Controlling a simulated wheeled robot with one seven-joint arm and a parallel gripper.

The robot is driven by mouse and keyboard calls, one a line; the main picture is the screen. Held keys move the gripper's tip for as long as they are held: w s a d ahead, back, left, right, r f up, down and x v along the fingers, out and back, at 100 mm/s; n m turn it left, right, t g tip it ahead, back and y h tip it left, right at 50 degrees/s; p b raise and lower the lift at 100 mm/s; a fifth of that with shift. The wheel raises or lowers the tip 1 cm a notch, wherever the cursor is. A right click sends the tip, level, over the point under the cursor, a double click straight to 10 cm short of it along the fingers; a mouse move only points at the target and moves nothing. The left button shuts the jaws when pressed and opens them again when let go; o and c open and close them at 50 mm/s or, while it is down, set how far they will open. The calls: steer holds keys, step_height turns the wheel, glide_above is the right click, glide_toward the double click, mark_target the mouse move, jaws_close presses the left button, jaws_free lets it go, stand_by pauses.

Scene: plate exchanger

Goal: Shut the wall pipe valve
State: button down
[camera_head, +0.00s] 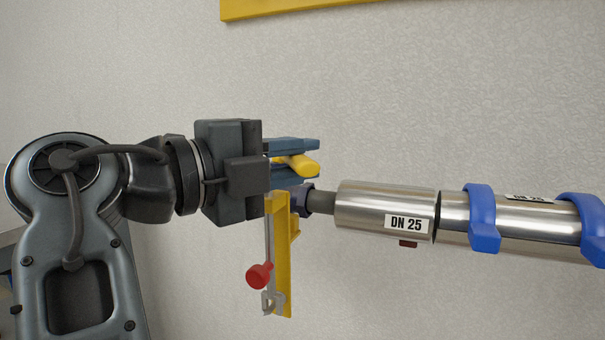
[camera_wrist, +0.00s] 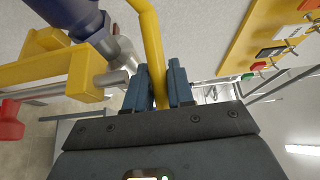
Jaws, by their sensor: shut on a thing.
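The wall pipe (camera_head: 385,190) is shiny metal with a "DN 25" label and runs in from the right. My gripper (camera_head: 303,160) is at its left end, fingers pointing right. The gripper is shut on a yellow valve handle (camera_head: 302,165), whose rounded end shows between the fingers. In the wrist view the handle (camera_wrist: 148,35) is a yellow bar running up from between the two fingers (camera_wrist: 159,78). The valve body is mostly hidden behind my gripper; a dark fitting (camera_head: 304,200) shows just below the fingers.
A yellow bracket (camera_head: 283,270) with a red knob (camera_head: 259,275) hangs just below my gripper. Blue clamps (camera_head: 482,220) hold the pipe at right. A yellow panel (camera_wrist: 262,35) with tags and coloured parts is on the wall.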

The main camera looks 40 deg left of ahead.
stand_by(0.4)
steer(key=c, duration=1.1)
jaws_free()
steer(key=shift+o, duration=0.2)
steer(key=v, duration=0.7)
steer(key=shift+s+a+p, duration=0.2)
steer(key=shift+s+p, duration=0.1)
steer(key=shift+s, duration=0.1)
